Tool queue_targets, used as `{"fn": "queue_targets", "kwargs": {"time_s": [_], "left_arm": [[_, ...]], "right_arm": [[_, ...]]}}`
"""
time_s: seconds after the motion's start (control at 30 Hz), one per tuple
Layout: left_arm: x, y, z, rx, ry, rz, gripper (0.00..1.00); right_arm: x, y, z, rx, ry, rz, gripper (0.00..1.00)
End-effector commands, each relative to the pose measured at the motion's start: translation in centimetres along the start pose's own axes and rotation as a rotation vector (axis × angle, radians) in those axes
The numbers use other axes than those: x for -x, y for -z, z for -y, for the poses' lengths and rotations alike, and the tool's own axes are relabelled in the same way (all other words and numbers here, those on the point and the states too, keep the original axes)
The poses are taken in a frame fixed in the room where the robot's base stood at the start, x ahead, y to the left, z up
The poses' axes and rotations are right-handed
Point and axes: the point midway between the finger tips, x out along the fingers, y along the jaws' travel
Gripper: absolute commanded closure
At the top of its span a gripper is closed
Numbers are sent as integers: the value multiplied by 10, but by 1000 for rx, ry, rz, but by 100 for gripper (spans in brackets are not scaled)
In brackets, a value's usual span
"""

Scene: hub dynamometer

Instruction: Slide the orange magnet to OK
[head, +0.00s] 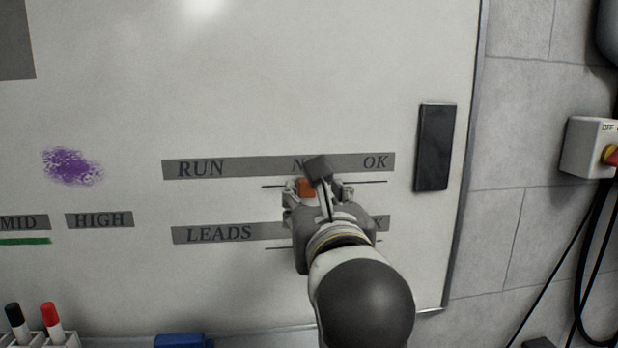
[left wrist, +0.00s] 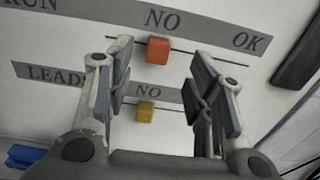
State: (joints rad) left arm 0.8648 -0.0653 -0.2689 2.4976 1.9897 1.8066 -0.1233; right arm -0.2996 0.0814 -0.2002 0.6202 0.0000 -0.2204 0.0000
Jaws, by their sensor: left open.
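The orange magnet (head: 307,188) sits on the thin dark line of the RUN row, under NO; it also shows in the left wrist view (left wrist: 158,50). The OK label (head: 375,162) is at the right end of that row and shows in the left wrist view (left wrist: 246,42). My left gripper (head: 318,189) is open in front of the board at the magnet, with its fingers to either side of it in the left wrist view (left wrist: 161,55). Whether they touch it is not clear. My left wrist partly covers NO and the magnet. My right gripper is not in view.
A yellow magnet (left wrist: 145,111) sits on the LEADS row's line below, hidden in the head view. A dark bar (head: 435,147) is on the board right of OK. Markers (head: 51,320) and a blue block (head: 182,341) are along the bottom. The line toward OK looks clear.

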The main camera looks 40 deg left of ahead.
Motion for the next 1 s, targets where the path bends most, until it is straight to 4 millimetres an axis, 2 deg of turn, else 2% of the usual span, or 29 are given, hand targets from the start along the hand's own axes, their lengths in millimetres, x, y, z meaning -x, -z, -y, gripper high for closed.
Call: {"fn": "queue_targets", "kwargs": {"time_s": [0.03,0.1,0.5,0.73,1.0], "left_arm": [[-12,-5,-1,-8,-7,-3,52],[-22,-5,0,-7,-4,-4,52],[-44,-4,0,-5,-3,-2,52],[-67,-1,0,-3,-3,0,52],[-72,0,0,0,-1,0,52]], "right_arm": [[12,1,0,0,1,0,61],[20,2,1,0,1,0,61],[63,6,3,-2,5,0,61],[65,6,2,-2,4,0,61],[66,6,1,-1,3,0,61]]}}
